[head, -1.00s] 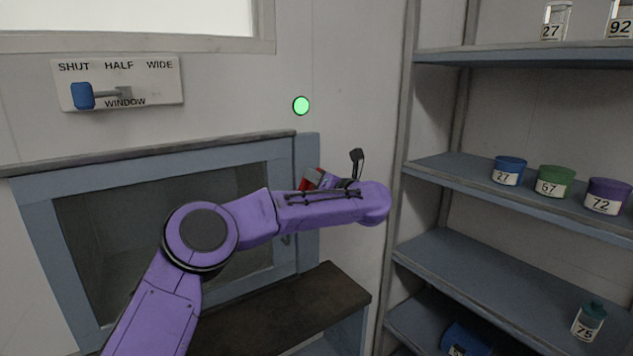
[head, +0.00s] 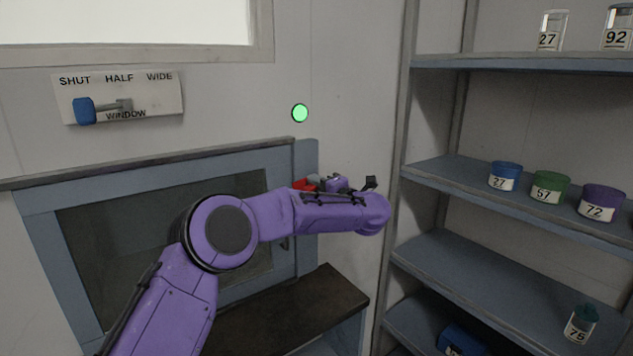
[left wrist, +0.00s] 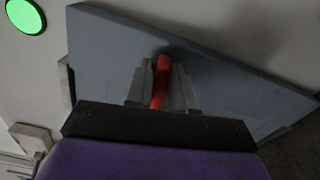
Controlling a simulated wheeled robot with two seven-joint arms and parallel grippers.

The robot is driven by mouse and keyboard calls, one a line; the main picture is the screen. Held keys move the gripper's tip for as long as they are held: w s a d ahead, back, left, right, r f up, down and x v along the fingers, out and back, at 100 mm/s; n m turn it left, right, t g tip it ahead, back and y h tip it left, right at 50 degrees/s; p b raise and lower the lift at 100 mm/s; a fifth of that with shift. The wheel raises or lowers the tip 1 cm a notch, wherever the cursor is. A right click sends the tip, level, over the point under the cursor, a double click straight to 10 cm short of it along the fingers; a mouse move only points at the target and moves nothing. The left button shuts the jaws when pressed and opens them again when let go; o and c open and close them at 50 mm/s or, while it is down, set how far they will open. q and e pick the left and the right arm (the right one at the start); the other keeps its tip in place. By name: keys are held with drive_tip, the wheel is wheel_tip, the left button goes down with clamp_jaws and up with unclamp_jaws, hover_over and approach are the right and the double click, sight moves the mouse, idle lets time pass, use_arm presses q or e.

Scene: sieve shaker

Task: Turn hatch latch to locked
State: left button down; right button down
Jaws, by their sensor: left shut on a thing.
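The red hatch latch (left wrist: 161,82) shows in the left wrist view as a red handle between my left gripper's fingers, in front of the blue-grey hatch frame (left wrist: 215,70). In the head view a small red part of the latch (head: 304,184) shows just behind my purple left arm. My left gripper (left wrist: 161,88) is shut on the latch handle. In the head view my arm mostly hides the gripper. The hatch (head: 75,195), with its dark glass pane, appears closed. My right gripper is not in view.
A round green light (head: 300,113) is on the wall above the latch. A window lever plate (head: 150,98) has its blue knob under SHUT. Shelves (head: 440,181) with numbered jars stand at right. A dark ledge (head: 315,300) juts out below the hatch.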

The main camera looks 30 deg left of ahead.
use_arm(q)
drive_tip(key=shift+m+p, duration=0.4)
drive_tip(key=shift+m, duration=0.5)
drive_tip(key=c, duration=1.2)
unclamp_jaws()
drive_tip(key=shift+o, duration=0.2)
drive_tip(key=shift+d, duration=0.1)
